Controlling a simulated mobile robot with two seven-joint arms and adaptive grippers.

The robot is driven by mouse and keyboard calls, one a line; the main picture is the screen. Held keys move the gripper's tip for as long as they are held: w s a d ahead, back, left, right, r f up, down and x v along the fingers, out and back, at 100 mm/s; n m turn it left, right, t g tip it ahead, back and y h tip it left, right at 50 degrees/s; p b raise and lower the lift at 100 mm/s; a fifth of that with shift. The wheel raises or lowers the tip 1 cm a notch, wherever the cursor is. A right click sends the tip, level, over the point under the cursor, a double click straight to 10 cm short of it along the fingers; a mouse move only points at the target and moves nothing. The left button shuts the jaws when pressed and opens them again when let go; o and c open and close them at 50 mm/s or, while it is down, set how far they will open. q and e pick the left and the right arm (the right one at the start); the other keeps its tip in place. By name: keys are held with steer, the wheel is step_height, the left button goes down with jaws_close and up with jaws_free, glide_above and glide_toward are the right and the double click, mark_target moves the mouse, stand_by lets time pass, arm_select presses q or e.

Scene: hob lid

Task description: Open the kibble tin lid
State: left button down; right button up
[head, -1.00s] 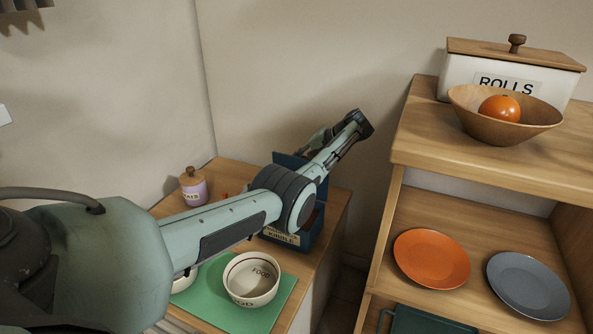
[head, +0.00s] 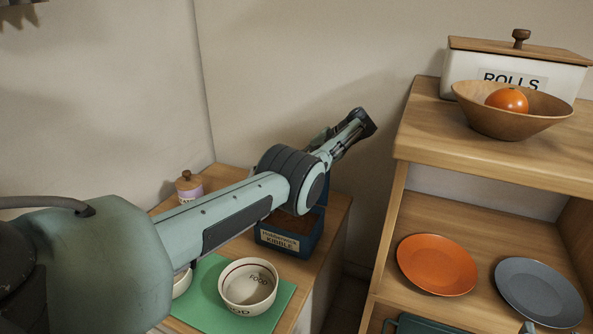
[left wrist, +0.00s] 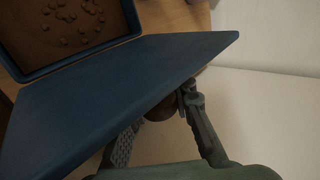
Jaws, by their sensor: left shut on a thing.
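The blue kibble tin (head: 289,244) stands on the low wooden counter, its labelled front facing me. Its lid (left wrist: 115,95) is swung up off the opening, and brown kibble (left wrist: 75,25) shows inside the tin in the left wrist view. My left gripper (left wrist: 158,114) is shut on the lid's round brown knob (left wrist: 160,109), at the lid's outer side. In the head view my left arm hides most of the lid and the grip. My right gripper is in neither current view.
A cream food bowl (head: 248,284) stands on a green mat (head: 208,312) in front of the tin. A lilac jar (head: 189,187) with a wooden lid is behind, left. A wooden shelf unit (head: 480,150) with plates and a fruit bowl (head: 512,112) rises on the right.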

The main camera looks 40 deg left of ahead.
arm_select(q)
steer(key=c, duration=1.3)
jaws_free()
steer(key=v, duration=0.7)
steer(key=shift+d+r, duration=0.15)
